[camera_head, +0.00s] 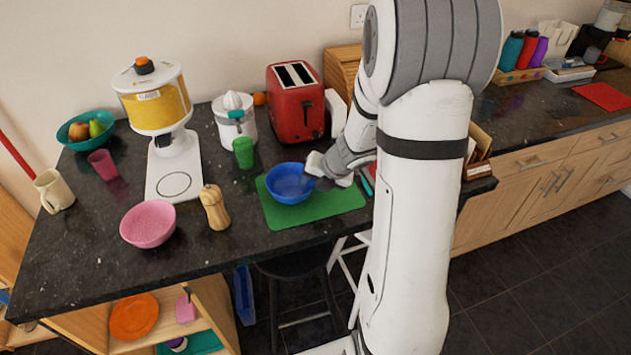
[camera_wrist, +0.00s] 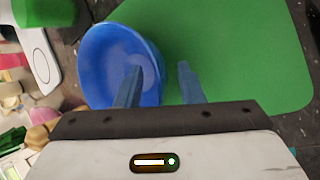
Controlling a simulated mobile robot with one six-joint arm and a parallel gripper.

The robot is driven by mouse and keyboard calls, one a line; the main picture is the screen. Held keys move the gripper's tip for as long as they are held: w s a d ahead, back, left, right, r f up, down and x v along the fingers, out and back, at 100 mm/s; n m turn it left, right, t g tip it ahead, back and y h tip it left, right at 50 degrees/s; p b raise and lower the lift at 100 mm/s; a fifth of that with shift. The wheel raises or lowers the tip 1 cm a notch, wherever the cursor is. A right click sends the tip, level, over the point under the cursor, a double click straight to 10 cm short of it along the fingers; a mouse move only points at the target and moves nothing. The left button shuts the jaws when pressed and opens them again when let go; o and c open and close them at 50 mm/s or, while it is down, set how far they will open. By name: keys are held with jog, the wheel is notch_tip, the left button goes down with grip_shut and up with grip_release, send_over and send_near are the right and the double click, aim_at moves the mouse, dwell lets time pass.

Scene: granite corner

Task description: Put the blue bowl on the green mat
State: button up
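The blue bowl (camera_head: 289,185) stands upright on the left part of the green mat (camera_head: 335,203) in the head view. The bowl also shows in the wrist view (camera_wrist: 102,72), with the bare mat (camera_wrist: 240,50) to its right. My gripper (camera_wrist: 159,68) is open at the bowl's right rim. One finger is over the inside of the bowl, the other is outside it over the mat. The fingers are apart with a gap around the rim. In the head view my arm comes in from the right and the fingertips are hard to make out.
The counter's front edge is close to the mat. Dark counter is free at front left.

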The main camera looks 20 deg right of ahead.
jog(key=p+v, duration=0.4)
jog(key=v, duration=0.8)
jog(key=s+a+r+m+g+h, duration=0.1)
jog(key=s+a+r+m, duration=0.3)
jog(key=s+m, duration=0.4)
jog(key=s+a+r+m+g+h, duration=0.1)
jog(key=s+a+r+m, duration=0.3)
jog(key=m, duration=1.8)
jog(key=s+r+h, duration=0.1)
jog(key=s+r, duration=0.1)
jog(key=s, duration=0.3)
jog(key=shift+a+m, duration=0.25)
jog(key=shift+m, duration=0.05)
